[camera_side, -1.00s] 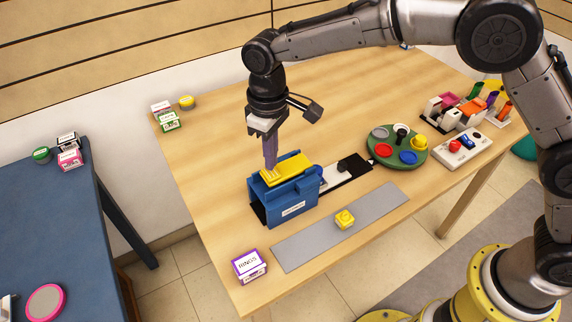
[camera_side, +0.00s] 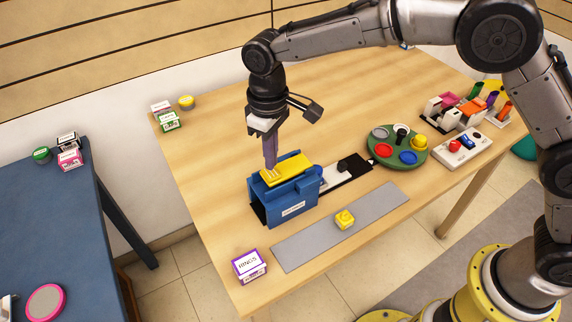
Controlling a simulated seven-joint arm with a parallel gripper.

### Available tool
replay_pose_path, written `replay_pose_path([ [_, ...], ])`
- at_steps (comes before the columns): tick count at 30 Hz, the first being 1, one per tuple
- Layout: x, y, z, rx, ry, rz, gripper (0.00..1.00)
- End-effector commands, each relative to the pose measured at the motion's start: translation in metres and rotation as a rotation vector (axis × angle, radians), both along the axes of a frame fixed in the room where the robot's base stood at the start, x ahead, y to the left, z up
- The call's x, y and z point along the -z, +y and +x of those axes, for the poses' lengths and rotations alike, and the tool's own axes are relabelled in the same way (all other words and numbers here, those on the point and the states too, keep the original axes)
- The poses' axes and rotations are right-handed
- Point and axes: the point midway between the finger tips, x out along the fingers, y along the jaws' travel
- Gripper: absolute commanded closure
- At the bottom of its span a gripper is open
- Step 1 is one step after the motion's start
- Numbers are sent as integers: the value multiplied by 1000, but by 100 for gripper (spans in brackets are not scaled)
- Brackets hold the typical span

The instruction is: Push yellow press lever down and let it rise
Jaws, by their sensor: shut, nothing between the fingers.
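The yellow press lever (camera_side: 289,170) lies across the top of the blue press (camera_side: 291,206), which stands on the wooden table. My gripper (camera_side: 271,168) points down over the lever's left end, with its purple fingers shut and nothing between them. The fingertips are at the lever's surface and appear to touch it; I cannot tell how hard. The lever looks close to level, between the blue side walls. The inside of the press is hidden.
A grey strip (camera_side: 300,245) with a yellow piece (camera_side: 344,219) lies in front of the press. A box marked RINGS (camera_side: 250,266) stands at the front left. A green round tray (camera_side: 397,148) and a white button panel (camera_side: 463,147) are to the right.

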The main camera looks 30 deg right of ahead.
Motion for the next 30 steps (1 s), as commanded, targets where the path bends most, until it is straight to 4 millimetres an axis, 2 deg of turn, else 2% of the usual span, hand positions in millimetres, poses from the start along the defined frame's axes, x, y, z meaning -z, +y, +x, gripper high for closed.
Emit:
replay_pose_path([
  [8,1,0,0,0,1,0,100],
  [20,18,0,0,0,1,0,100],
  [30,23,-1,0,0,1,0,100],
])
